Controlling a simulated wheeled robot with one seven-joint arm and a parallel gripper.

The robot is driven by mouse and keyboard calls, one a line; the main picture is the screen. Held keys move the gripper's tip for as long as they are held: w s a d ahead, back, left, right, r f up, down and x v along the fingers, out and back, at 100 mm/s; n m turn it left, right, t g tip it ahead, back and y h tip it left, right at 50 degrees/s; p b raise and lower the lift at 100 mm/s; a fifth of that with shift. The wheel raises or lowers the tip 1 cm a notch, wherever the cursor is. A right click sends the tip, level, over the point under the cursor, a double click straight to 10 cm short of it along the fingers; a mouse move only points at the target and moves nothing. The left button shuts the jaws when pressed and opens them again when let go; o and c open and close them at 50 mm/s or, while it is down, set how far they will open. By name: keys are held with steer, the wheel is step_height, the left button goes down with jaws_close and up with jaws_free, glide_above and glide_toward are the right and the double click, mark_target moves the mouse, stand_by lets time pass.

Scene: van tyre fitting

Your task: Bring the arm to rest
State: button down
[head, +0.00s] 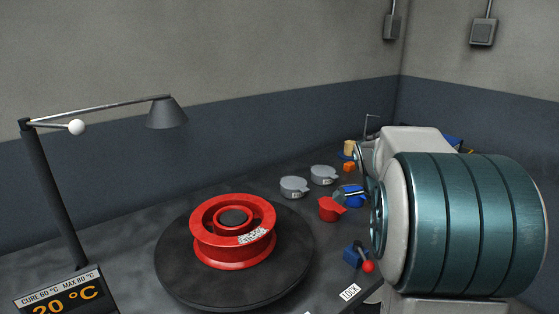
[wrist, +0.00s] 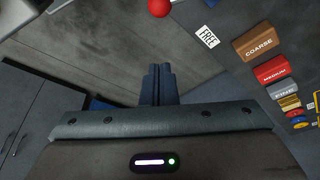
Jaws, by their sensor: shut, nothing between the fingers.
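My gripper (wrist: 157,86) shows in the wrist view as two dark blue-grey fingers side by side, closed together with nothing between them. The fingers point over the dark grey worktop and are apart from the labelled blocks at the right. I cannot make out my gripper in the head view, where a large body hides the right side.
In the head view, a red wheel (head: 232,252) lies on a black turntable (head: 180,270) beside a lamp (head: 167,113). The wrist view shows COARSE (wrist: 258,43) and MEDIUM (wrist: 274,71) blocks and a red knob (wrist: 159,7).

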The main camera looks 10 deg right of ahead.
steer(key=s+a+r+n+t+y+p, duration=0.1)
steer(key=s+a+r+n+t+p, duration=0.1)
steer(key=s+a+n+p, duration=0.2)
steer(key=s+a+r+n+t+y+p, duration=0.1)
steer(key=s+a+r+n+y+p, duration=0.1)
steer(key=s+a+n, duration=0.8)
steer(key=a+n+p, duration=0.1)
steer(key=a+n, duration=0.4)
steer(key=n, duration=0.2)
steer(key=shift+a+t+p, duration=0.3)
steer(key=shift+t+p, duration=0.05)
steer(key=shift+t, duration=0.05)
steer(key=shift+s, duration=0.2)
